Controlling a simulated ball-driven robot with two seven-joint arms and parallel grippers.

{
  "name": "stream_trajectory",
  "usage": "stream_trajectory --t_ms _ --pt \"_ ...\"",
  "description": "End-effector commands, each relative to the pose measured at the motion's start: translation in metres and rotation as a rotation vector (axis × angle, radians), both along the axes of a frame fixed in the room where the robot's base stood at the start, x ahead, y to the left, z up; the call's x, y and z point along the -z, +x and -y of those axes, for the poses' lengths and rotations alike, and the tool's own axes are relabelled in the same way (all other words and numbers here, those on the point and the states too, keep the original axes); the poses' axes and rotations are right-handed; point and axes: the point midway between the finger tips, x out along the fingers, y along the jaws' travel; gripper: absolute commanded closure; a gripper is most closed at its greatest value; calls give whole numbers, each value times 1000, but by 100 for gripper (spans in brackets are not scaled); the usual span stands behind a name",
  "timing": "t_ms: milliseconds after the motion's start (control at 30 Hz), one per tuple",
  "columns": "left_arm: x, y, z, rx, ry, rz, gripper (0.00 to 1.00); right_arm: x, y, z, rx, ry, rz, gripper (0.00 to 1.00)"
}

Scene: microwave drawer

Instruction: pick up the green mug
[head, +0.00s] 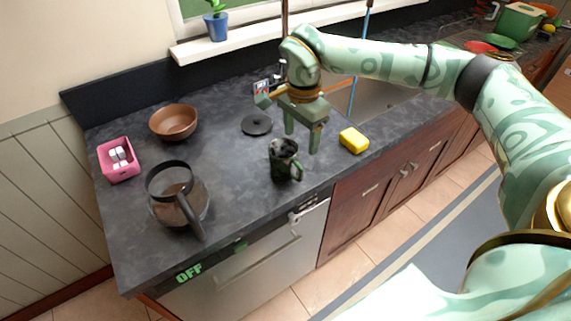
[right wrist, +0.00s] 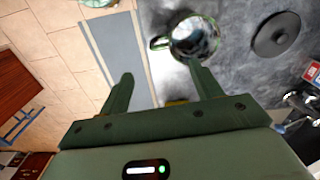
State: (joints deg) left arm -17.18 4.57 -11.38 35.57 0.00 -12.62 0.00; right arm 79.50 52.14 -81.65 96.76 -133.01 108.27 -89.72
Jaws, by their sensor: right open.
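The green mug (head: 284,161) stands upright on the dark countertop, near its front edge. Its handle points right and toward the front in the head view. The mug (right wrist: 193,38) also shows in the right wrist view, beyond the fingertips, with its handle to the left and a dark, shiny inside. My right gripper (head: 302,142) is open and empty, above and just right of the mug in the head view. In the right wrist view its two fingers (right wrist: 162,80) are spread apart, with the mug beyond the right-hand finger. My left gripper is not in view.
A glass coffee pot (head: 176,196) stands left of the mug. A yellow sponge (head: 354,140) lies to the right. A black round lid (head: 257,125) lies behind the mug. A brown bowl (head: 173,121) and a pink box (head: 119,160) are farther left. A sink lies behind my right arm.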

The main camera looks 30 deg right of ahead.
Motion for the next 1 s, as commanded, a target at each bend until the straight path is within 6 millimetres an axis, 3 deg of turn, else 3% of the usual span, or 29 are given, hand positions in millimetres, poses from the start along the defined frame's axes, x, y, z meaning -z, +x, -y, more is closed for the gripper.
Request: stream_trajectory --t_ms 100,233,467,733,1000 --pt "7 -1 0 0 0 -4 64 35 -1 -1 -2 2 -4 35" --pt "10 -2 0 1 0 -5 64 59 0 -2 -1 3 -2 35" --pt "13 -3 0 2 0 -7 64 78 0 -3 -1 4 -1 35" --pt "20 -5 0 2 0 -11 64 120 -1 -7 -2 4 -1 35" --pt "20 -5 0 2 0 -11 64 124 0 -7 -2 4 1 35"
